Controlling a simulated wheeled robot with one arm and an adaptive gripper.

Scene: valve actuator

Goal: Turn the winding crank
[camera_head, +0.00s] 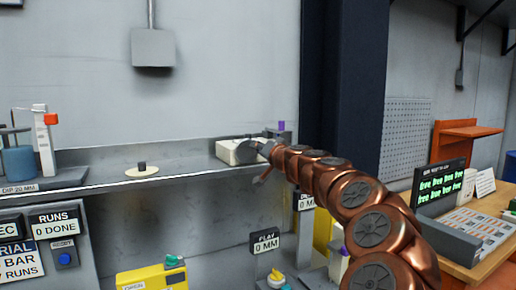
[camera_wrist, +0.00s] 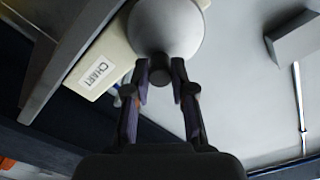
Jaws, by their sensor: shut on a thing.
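A cream box (camera_head: 238,152) sits at the right part of the grey shelf, by the dark pillar. In the wrist view, the cream box (camera_wrist: 104,62) carries a label reading "CHART". A pale grey round part (camera_wrist: 166,28) shows in front of it, with a short dark knob (camera_wrist: 159,76) below; I take these for the winding crank. My gripper (camera_wrist: 160,84) is shut on the dark knob, one finger on each side. In the head view my gripper (camera_head: 262,148) is at the right side of the cream box; my arm partly hides the contact.
A pale disc with a dark knob (camera_head: 142,171) lies on the shelf left of the box. A grey wall box (camera_head: 153,48) hangs above. A wooden desk with a display (camera_head: 441,190) stands right.

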